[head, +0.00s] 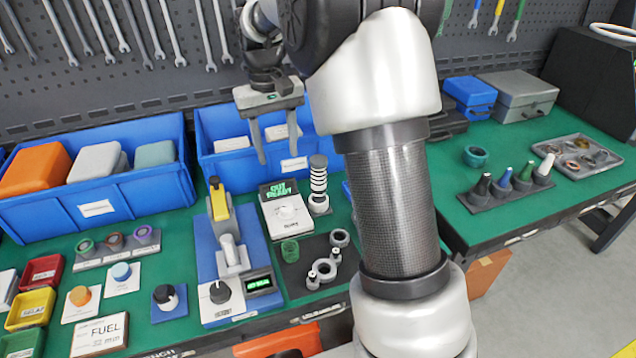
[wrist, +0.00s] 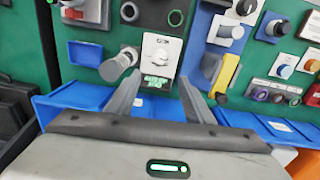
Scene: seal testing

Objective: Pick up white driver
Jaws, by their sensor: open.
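The white driver (head: 546,166) stands upright at the right end of a dark rack (head: 512,191) on the right-hand green table in the head view. Black, blue and green drivers stand beside it in the same rack. My gripper (head: 286,150) is open and empty, fingers pointing down, over the left bench near the blue bins, far left of the rack. Its two fingers also show in the wrist view (wrist: 160,78), with nothing between them. I cannot make out the white driver in the wrist view.
My arm stands between the gripper and the right table in the head view. A grey tray of round parts (head: 584,152) lies right of the rack, a teal ring (head: 475,156) to its left. Grey and blue cases stand behind. Blue bins (head: 97,205) line the left bench.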

